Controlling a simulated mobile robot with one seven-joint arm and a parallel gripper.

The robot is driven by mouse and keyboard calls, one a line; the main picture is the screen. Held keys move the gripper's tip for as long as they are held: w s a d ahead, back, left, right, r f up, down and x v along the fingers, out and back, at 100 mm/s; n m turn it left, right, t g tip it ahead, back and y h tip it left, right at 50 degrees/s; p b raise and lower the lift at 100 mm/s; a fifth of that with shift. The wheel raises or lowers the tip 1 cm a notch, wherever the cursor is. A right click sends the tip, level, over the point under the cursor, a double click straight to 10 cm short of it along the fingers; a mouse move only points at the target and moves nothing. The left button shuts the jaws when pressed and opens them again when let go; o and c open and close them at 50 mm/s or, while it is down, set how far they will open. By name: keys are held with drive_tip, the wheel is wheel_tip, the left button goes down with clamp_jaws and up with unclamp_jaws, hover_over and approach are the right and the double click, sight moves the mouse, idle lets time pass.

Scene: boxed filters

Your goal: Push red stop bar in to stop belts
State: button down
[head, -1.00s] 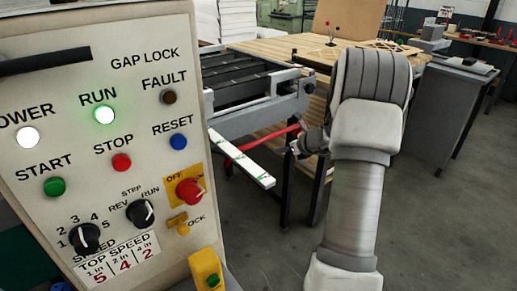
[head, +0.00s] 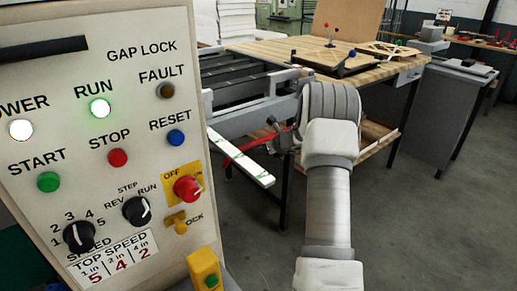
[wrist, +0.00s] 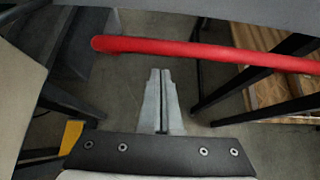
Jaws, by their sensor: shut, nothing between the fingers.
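The red stop bar (head: 238,155) runs beneath the front end of the belt table, partly hidden by a white rail and my arm. In the wrist view the red bar (wrist: 210,48) crosses the upper part of the picture, its rounded end at the left. My gripper (wrist: 160,72) is shut and empty, its fingertips pointing at the bar, just below it in the picture. I cannot tell whether they touch. In the head view my gripper (head: 275,132) is beside the bar, partly hidden by my wrist. The green RUN lamp (head: 100,108) is lit.
A control panel (head: 60,195) with buttons and knobs fills the left. The belt table (head: 245,118) stands behind the bar, and a white rail (head: 250,172) juts out in front. A wooden workbench (head: 375,65) is behind. The floor at the right (head: 430,220) is clear.

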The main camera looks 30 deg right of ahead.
drive_tip(key=shift+w+a+r, duration=0.1)
drive_tip(key=shift+w+r, duration=0.05)
drive_tip(key=shift+w, duration=0.7)
drive_tip(key=shift+r, duration=0.1)
